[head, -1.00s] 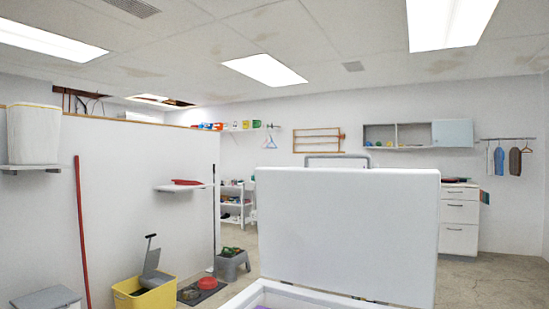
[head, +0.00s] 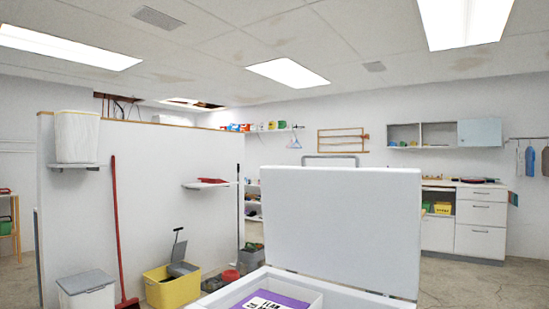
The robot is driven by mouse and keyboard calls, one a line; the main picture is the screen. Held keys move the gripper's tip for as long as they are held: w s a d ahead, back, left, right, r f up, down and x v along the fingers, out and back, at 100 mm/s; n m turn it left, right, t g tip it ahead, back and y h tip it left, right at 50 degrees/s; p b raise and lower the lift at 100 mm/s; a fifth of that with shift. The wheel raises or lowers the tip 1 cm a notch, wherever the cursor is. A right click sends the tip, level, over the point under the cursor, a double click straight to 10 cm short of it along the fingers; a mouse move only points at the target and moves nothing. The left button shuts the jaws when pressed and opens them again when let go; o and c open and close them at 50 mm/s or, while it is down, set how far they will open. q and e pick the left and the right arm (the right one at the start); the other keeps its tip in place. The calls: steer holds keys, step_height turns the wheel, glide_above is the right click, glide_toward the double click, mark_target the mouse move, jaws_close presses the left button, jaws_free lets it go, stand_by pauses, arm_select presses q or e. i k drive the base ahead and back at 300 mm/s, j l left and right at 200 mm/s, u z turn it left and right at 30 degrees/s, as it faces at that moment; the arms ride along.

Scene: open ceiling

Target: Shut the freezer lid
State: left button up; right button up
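The freezer lid (head: 340,228) is a large white panel in the middle right of the head view. It stands open, close to upright, with a grey bar handle (head: 330,157) along its top edge. The freezer body (head: 238,283) is white and lies below and in front of the lid, at the bottom edge of the view. Inside it is a purple item (head: 290,291) with a white label with dark lettering. The rest of the freezer is cut off by the frame. Neither of my grippers is in view.
A yellow bin (head: 172,290), a grey-lidded white box (head: 88,289) and a red broom (head: 119,225) stand left of the freezer by a white partition (head: 150,170). White cabinets (head: 481,222) stand behind it on the right. Concrete floor (head: 480,287) is clear at the right.

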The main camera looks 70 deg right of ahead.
mark_target(358, 226)
steer(key=k+l+u, duration=0.15)
steer(key=u, duration=0.25)
steer(key=k+u, duration=0.6)
steer(key=u, duration=0.2)
steer(key=k+l+z, duration=0.15)
steer(key=k, duration=0.3)
steer(key=k+l+z, duration=0.2)
steer(key=k+l, duration=0.2)
